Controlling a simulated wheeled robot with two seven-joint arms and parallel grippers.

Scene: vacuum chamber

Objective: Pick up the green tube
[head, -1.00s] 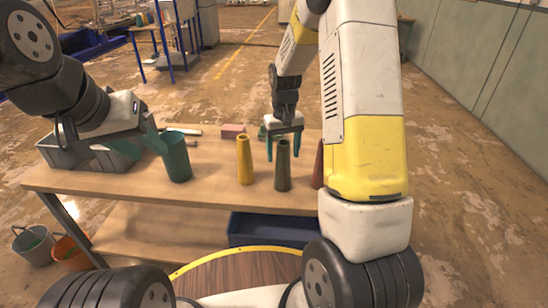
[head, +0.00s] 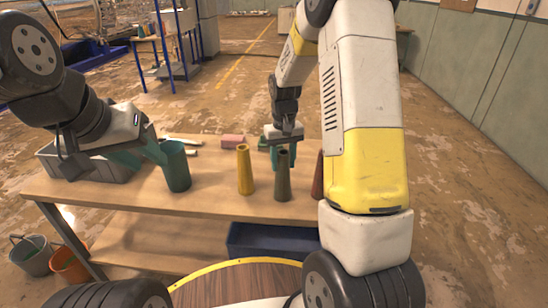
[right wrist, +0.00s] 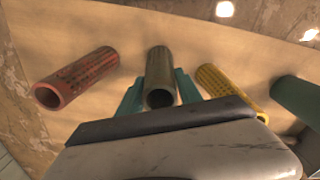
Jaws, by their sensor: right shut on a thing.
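The green tube (head: 283,180) is dark olive and tapered, upright on the wooden table (head: 222,205). In the right wrist view the tube (right wrist: 160,70) lies between the two teal fingers of my right gripper (right wrist: 160,92). In the head view my right gripper (head: 284,157) is shut on its upper part from behind, and the tube partly hides the fingers. The tube's base appears to be on the table. My left gripper (head: 136,156) is at the left, its teal fingers apart, close to a teal cylinder (head: 177,168); whether they touch is unclear.
A yellow tube (head: 245,172) stands left of the green one. A red tube (head: 318,178) stands right, partly hidden by my right arm. A grey bin (head: 70,165) is at the table's left; a pink block (head: 232,141) lies behind. A blue bin (head: 270,240) is below.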

